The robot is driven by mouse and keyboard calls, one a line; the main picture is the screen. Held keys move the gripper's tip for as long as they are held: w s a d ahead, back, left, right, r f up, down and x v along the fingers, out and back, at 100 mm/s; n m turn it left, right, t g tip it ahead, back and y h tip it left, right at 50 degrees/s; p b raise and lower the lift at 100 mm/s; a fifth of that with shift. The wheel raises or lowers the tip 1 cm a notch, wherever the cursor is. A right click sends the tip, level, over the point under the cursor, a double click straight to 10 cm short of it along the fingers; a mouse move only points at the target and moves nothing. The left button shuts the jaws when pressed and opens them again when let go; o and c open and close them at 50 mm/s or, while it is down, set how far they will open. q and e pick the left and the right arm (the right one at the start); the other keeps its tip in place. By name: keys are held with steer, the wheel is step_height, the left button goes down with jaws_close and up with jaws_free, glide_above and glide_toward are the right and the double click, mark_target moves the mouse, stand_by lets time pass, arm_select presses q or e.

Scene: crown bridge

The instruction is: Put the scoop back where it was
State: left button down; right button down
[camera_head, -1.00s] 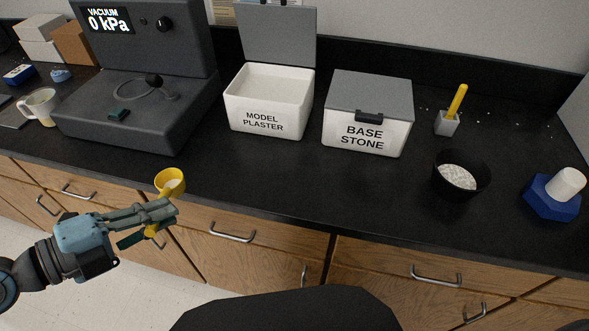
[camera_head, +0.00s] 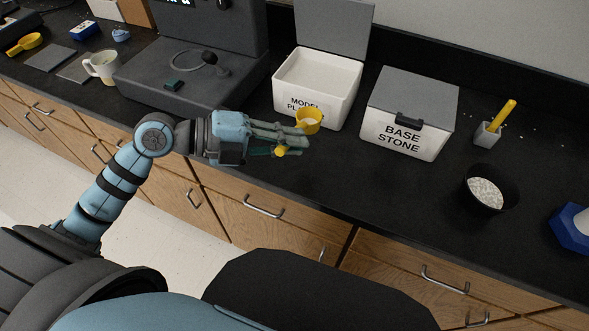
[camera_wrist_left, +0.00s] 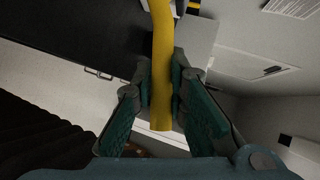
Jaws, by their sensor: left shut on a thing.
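A yellow scoop (camera_head: 308,117) is held in my left gripper (camera_head: 296,139). Its cup shows in front of the open MODEL PLASTER bin (camera_head: 347,103) and covers part of the label. The scoop and gripper appear raised over the counter's front part. In the left wrist view the scoop's yellow handle (camera_wrist_left: 162,75) runs between the two finger pads, which are shut on it. I cannot tell whether the cup holds anything. Another yellow scoop (camera_head: 24,44) lies on the counter at the far left. My right gripper is not in view.
The closed BASE STONE bin (camera_head: 395,142) stands right of the plaster bin. The vacuum machine (camera_head: 170,92) and a mug (camera_head: 103,68) stand left.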

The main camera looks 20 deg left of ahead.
arm_select(q)
step_height(320, 180, down, 11)
steer(key=shift+s+f+b, duration=0.1)
steer(key=shift+f+b, duration=0.1)
steer(key=shift+b, duration=0.1)
steer(key=shift+f+b, duration=0.15)
steer(key=shift+b, duration=0.2)
steer(key=c, duration=1.6)
jaws_free()
